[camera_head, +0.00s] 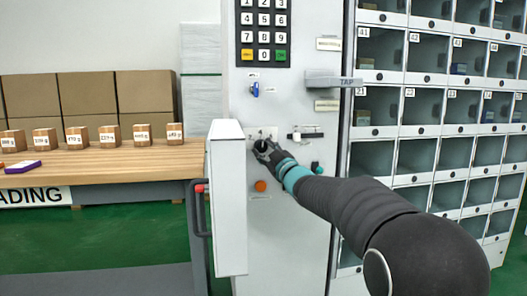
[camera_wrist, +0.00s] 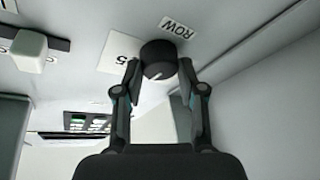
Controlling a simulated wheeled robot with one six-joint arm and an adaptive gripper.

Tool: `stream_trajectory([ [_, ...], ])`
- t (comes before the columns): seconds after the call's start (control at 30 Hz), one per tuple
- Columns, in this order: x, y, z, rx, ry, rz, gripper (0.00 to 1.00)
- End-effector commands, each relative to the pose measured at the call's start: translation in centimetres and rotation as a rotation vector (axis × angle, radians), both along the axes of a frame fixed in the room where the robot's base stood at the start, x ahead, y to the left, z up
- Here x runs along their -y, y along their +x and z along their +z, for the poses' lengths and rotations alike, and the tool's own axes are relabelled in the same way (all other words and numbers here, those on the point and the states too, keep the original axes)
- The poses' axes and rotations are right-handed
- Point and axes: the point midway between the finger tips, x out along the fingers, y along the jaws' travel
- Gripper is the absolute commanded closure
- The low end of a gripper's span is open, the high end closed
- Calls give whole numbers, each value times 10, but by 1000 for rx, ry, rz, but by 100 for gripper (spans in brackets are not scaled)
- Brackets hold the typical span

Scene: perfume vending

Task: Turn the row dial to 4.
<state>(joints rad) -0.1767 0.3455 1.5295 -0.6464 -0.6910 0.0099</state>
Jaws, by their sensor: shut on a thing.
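The row dial (camera_wrist: 158,60) is a round black knob with a white pointer line, under a label that reads ROW in the wrist view. A white plate with the number 5 shows beside the dial; other numbers are hidden or too small to read. My gripper (camera_wrist: 160,68) has its two fingers on either side of the dial and is shut on it. In the head view my gripper (camera_head: 264,149) is at the front of the grey machine panel and mostly hides the dial.
A keypad (camera_head: 264,32), a blue key switch (camera_head: 255,89) and an orange button (camera_head: 260,186) are on the panel. An open white door (camera_head: 228,200) stands just left of my gripper. Lockers (camera_head: 420,110) are at right. Small boxes stand on a wooden table (camera_head: 110,166) at left.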

Motion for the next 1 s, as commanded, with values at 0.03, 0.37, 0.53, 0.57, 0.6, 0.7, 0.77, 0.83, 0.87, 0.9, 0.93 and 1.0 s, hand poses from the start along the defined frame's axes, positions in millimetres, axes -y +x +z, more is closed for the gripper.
stream_trajectory([
  [0.03,-1,0,2,8,-29,2,95],
  [0.37,-1,0,2,44,-151,2,95],
  [0.53,-1,0,2,50,-171,2,95],
  [0.57,-1,0,2,51,-173,2,95],
  [0.6,-1,0,2,52,-174,2,95],
  [0.7,-1,0,2,52,-174,2,95],
  [0.77,-1,0,2,52,-174,2,95],
  [0.83,-1,0,2,52,-173,2,95],
  [0.87,-1,0,2,52,-172,3,95],
  [0.9,-1,0,2,52,-172,3,95],
  [0.93,-1,0,2,52,-172,3,53],
  [1.0,-1,0,2,51,-173,2,35],
])
